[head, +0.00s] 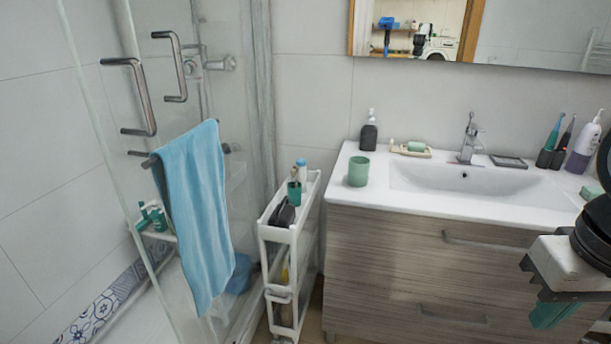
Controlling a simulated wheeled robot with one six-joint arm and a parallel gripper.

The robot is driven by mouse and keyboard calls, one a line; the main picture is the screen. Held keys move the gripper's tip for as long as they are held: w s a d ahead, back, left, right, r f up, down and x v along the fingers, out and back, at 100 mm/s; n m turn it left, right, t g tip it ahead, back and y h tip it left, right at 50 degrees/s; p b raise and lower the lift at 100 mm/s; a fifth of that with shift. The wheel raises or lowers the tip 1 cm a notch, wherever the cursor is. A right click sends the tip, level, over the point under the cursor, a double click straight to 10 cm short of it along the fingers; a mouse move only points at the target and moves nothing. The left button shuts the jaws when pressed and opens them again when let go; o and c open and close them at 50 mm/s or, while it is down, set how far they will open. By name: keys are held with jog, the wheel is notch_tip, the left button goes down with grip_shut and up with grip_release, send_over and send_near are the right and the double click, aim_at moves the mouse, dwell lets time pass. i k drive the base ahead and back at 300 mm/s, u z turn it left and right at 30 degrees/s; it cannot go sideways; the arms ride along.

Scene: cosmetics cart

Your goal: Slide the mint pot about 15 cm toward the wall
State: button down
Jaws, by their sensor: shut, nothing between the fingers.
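The mint pot (358,171) is a small, plain green cylinder. It stands upright on the white washbasin counter (440,203), left of the basin and near the counter's left end.
A dark pump bottle (369,133) stands behind the pot by the wall. A soap dish (411,150) lies to its right, then the tap (468,142). A white slim cart (290,235) with bottles stands left of the cabinet. A blue towel (193,210) hangs farther left.

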aim_at(359, 171)
jog(key=u, duration=0.2)
jog(key=i, duration=1.2)
jog(key=z, duration=0.5)
